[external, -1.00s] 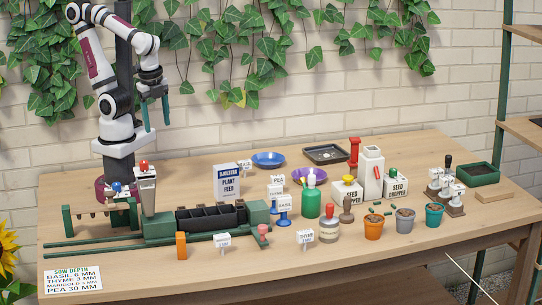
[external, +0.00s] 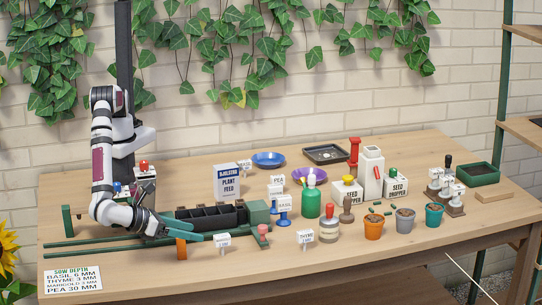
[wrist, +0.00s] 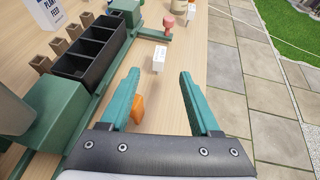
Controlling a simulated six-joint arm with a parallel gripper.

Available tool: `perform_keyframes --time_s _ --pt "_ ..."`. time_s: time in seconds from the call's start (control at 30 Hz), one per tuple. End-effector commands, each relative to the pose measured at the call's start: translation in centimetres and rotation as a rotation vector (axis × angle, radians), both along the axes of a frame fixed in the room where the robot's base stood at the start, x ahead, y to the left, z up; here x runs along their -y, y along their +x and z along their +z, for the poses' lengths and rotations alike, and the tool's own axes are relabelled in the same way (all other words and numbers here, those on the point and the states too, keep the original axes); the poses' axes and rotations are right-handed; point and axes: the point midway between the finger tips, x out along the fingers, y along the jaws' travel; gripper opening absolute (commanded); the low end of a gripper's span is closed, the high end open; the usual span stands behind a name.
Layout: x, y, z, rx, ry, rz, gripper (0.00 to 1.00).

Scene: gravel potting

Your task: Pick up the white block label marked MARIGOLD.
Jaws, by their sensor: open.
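A small white block label (external: 222,240) stands near the front edge of the table, right of an orange block; its dark lettering is too small to read surely. It shows in the wrist view (wrist: 159,58) just beyond the fingertips, centred between them. Another white label (external: 303,236) stands further right, also hard to read. My gripper (wrist: 159,73) is open and empty, its teal fingers pointing toward the nearer label without touching it. In the external view my gripper (external: 198,237) is low at the front left of the table.
The orange block (wrist: 138,108) is close by the left finger, partly hidden by it. A black compartment tray (wrist: 90,50) in a green frame lies to the left. A pink-topped stamp (wrist: 169,22) stands beyond the label. The table edge is close on the right.

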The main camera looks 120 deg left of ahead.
Motion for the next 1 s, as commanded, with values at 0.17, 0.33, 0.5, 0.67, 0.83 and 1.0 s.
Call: perform_keyframes --time_s 0.17,0.33,0.5,0.67,0.83,1.0 --pt "-4.0 2.5 -2.2 -0.003 0.001 0.005 0.63" --pt "-5.8 3.8 -3.2 -0.003 -0.002 0.005 0.63" --pt "-8.5 5.6 -4.2 -0.002 -0.002 0.009 0.63" --pt "-9.8 6.6 -5.0 -0.002 -0.004 0.006 0.63" --pt "-9.8 6.6 -5.0 -0.001 -0.004 0.005 0.63" --pt "-9.8 6.6 -5.0 -0.002 -0.004 0.006 0.36"
